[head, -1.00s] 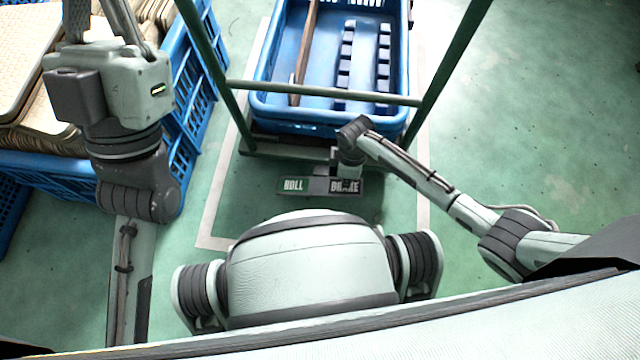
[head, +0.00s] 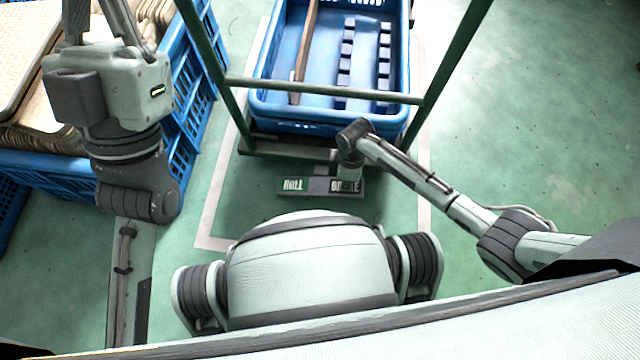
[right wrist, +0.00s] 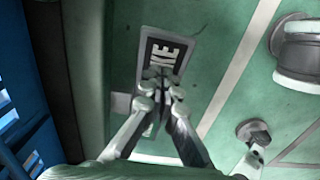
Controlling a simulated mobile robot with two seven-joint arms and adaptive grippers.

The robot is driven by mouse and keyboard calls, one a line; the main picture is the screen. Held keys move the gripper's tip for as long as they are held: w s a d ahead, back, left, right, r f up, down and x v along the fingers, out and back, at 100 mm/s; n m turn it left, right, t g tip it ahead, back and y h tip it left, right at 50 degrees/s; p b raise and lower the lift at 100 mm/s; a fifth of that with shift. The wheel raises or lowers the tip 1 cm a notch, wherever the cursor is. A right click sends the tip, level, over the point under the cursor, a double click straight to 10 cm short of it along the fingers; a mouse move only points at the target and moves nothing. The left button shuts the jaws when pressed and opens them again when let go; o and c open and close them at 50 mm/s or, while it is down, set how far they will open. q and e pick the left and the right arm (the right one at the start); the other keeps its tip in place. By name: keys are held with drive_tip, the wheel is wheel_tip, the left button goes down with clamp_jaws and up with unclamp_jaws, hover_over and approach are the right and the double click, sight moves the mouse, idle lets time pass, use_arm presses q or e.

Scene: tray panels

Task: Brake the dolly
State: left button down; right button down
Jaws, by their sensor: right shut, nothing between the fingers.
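The dolly has a green frame with a crossbar (head: 325,92) and carries a blue crate (head: 330,120). At its near foot is a pedal bar (head: 318,186) with a green ROLL end on the left and a dark BRAKE end on the right. My right gripper (head: 347,178) points down at the BRAKE end and partly hides its lettering. In the right wrist view its closed, empty fingertips (right wrist: 159,76) overlap the BRAKE label (right wrist: 167,52); contact looks likely. My left gripper (head: 98,22) is raised at upper left, its fingertips cut off by the frame.
Blue crates (head: 190,110) with stacked beige trays (head: 22,55) stand on the left, close to my left arm. The dolly's crate holds a brown bar (head: 304,50) and rows of dark blocks (head: 384,60). White floor lines surround the dolly. The green floor on the right is clear.

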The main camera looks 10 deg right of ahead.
drive_tip(key=shift+f+b, duration=0.8)
drive_tip(key=shift+f, duration=0.5)
idle(0.4)
wheel_tip(320, 180, up, 7)
drive_tip(key=p, duration=0.8)
drive_tip(key=shift+r, duration=0.1)
idle(0.5)
